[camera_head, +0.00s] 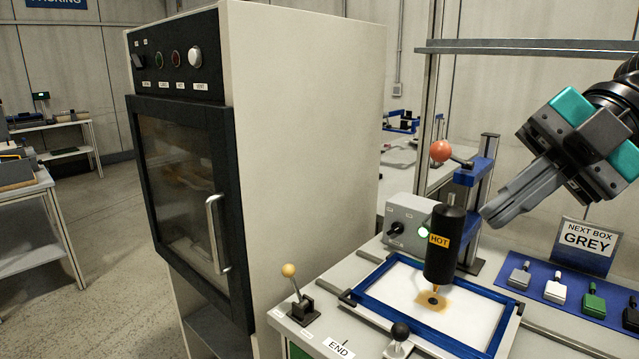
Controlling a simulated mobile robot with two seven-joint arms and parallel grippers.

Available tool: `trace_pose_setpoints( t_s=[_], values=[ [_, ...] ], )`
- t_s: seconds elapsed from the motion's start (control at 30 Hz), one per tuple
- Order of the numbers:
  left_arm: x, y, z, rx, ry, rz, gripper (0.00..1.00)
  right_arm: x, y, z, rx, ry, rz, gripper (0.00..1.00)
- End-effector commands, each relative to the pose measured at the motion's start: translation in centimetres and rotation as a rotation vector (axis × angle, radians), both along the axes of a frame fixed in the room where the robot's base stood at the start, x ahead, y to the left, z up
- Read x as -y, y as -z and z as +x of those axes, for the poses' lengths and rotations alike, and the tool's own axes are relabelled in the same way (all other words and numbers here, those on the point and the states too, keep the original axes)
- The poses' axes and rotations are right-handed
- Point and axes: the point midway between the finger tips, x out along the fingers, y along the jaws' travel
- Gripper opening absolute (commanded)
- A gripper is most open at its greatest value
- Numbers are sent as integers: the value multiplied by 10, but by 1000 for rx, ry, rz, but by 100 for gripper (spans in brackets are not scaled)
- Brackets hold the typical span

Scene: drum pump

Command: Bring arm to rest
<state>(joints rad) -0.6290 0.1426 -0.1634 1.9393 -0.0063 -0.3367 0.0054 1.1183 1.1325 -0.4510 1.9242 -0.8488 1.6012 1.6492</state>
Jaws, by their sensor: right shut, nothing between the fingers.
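My right gripper (492,212), grey with teal sides, reaches in from the upper right. Its fingers are shut with nothing between them and point down and left. It hangs in the air above the bench, to the right of the black cylinder labelled HOT (440,258) and apart from it. My left gripper does not show.
A blue-framed white bed (490,318) lies under the HOT cylinder. An orange-red ball lever (441,151) stands close left of my gripper. A NEXT BOX GREY sign (586,247) and a blue mat (541,289) with small boxes are at right. A tall cabinet (290,150) stands left.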

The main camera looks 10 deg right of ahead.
Motion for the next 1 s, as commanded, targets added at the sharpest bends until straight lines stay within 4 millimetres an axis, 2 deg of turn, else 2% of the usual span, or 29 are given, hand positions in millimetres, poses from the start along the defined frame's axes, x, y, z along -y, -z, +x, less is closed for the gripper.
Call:
trace_pose_setpoints(
  t_s=[0.1, 0.3, 0.47, 0.57, 0.67, 0.77, 0.8, 0.87, 0.9, 1.0],
  values=[
    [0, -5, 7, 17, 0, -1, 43, -35, 13, 8, -11, -93, 213, 0],
    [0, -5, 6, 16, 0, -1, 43, -83, 28, 31, -18, -97, 675, 0],
    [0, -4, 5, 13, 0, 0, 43, -95, 51, 60, -31, 93, 1007, 0],
    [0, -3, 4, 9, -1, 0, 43, -93, 78, 82, -47, 290, 1159, 0],
    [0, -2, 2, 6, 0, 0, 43, -84, 119, 101, -76, 532, 1251, 0],
    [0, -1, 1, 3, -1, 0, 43, -72, 174, 113, -117, 803, 1274, 0],
    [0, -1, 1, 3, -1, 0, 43, -67, 200, 114, -139, 915, 1263, 0],
    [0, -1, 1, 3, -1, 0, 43, -60, 242, 111, -178, 1082, 1224, 0],
    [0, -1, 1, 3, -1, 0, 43, -55, 272, 106, -209, 1191, 1182, 0],
    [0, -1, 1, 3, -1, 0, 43, -46, 342, 81, -293, 1430, 1044, 0]
  ],
)
